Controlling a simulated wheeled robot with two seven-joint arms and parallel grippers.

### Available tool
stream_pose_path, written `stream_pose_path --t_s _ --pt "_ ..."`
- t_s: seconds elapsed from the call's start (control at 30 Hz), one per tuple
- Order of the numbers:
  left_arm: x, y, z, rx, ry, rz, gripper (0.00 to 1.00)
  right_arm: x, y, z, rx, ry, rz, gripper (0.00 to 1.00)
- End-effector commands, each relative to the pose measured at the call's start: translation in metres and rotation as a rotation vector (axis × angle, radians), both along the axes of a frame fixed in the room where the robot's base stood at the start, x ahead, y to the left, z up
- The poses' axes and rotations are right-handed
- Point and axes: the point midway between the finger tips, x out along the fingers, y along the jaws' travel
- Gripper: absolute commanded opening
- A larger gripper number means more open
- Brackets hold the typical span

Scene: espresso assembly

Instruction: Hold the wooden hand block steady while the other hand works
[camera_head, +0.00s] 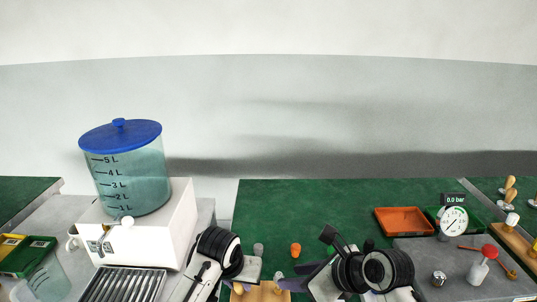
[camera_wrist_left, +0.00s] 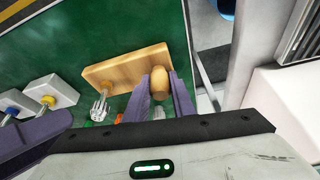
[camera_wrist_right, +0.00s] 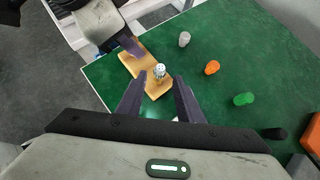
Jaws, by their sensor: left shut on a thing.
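The wooden hand block (camera_wrist_left: 125,68) lies on the green mat, and part of it shows at the bottom edge of the head view (camera_head: 264,293). My left gripper (camera_wrist_left: 161,84) is shut on the block's rounded wooden knob (camera_wrist_left: 160,84), with one purple finger on each side. A small silver metal piece (camera_wrist_right: 159,71) stands on the block, and it also shows in the left wrist view (camera_wrist_left: 100,106). My right gripper (camera_wrist_right: 158,84) is open and empty, with its fingers pointing towards the silver piece. Contact between the right fingers and the piece is not visible.
Grey (camera_wrist_right: 184,39), orange (camera_wrist_right: 211,67), green (camera_wrist_right: 243,99) and black (camera_wrist_right: 275,133) small pieces stand on the mat. A white machine with a blue-lidded tank (camera_head: 128,175) stands left. An orange tray (camera_head: 403,221) and a gauge (camera_head: 453,221) are at right. The mat's far middle is clear.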

Motion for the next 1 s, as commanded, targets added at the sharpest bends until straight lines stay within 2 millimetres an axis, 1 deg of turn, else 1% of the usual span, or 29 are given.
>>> stream_pose_path --t_s 0.1,0.3,0.5,0.67,0.93,0.97,1.0 --pt "0.000 0.000 0.001 -0.001 -0.002 0.000 0.00 0.009 0.009 -0.014 -0.003 0.003 0.001 0.33" --pt "0.000 0.000 0.001 -0.001 -0.002 0.000 0.00 0.024 0.025 -0.033 0.000 0.003 0.002 0.33" --pt "0.000 0.000 0.001 -0.001 -0.002 0.000 0.00 0.034 0.033 -0.046 0.000 0.000 0.001 0.33" --pt "0.000 -0.001 0.001 -0.001 -0.002 0.000 0.00 0.037 0.036 -0.050 -0.001 0.000 0.001 0.33" --pt "0.000 -0.001 0.001 -0.001 -0.002 0.000 0.00 0.037 0.037 -0.051 -0.002 0.000 0.001 0.33" --pt "0.000 -0.001 0.001 -0.001 -0.002 0.000 0.00 0.037 0.037 -0.051 -0.002 0.000 0.001 0.30" --pt "0.000 -0.001 0.001 -0.001 -0.002 0.000 0.00 0.037 0.037 -0.051 -0.002 0.000 0.001 0.23"
